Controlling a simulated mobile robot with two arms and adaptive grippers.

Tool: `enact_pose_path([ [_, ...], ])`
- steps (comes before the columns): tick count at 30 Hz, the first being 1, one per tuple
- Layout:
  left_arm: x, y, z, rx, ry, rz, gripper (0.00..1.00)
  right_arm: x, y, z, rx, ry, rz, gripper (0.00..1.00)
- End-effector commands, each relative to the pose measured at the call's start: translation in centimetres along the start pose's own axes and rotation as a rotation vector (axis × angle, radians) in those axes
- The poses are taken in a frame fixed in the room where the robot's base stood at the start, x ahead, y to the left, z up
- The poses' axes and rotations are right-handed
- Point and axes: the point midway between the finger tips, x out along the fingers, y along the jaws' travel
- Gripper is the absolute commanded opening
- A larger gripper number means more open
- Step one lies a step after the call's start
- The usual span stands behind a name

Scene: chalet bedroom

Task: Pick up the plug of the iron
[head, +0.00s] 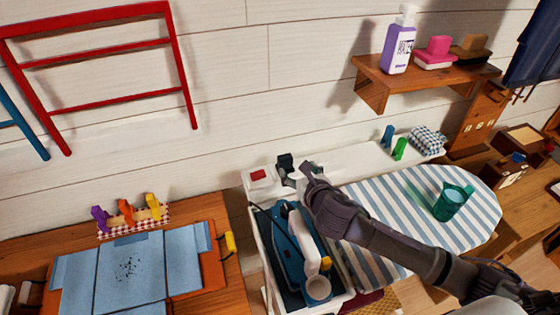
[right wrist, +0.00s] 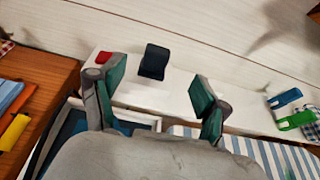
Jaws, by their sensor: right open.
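The dark block-like plug (head: 285,161) stands on the white ledge by the wall, beside a red switch. In the right wrist view the plug (right wrist: 154,61) appears ahead of and between the fingers, apart from both. My right gripper (head: 298,175) is open and empty, with its green-padded fingers (right wrist: 157,88) spread. My arm hides part of the box. My left gripper is not in view.
The striped ironing board (head: 405,205) holds a teal cup (head: 452,202). A wooden shelf (head: 420,77) with a bottle is above. A wooden table (head: 225,270) with folded blue cloth is at left.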

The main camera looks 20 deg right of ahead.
Motion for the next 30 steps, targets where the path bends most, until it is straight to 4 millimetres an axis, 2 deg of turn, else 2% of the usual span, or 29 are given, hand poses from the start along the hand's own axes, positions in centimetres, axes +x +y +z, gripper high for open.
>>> enact_pose_path([
  [6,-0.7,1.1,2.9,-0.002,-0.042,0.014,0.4,4.3,0.1,0.1,0.005,0.0,-0.001,0.75],
  [10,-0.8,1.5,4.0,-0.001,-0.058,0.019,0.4,5.9,0.1,0.1,0.005,0.0,0.0,0.75],
  [14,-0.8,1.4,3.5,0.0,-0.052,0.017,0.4,6.6,0.0,0.0,0.004,0.0,-0.001,0.75],
  [17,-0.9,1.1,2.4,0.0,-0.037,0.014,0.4,7.2,0.1,0.0,0.005,0.0,0.0,0.75],
  [21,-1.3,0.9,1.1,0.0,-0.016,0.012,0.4,8.9,0.3,-0.3,0.006,0.002,-0.001,0.75],
  [27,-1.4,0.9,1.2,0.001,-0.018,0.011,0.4,11.2,0.3,-0.5,0.004,0.0,0.0,0.75],
  [30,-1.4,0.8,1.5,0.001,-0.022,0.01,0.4,11.7,0.4,-0.5,0.004,0.0,0.0,0.75],
])
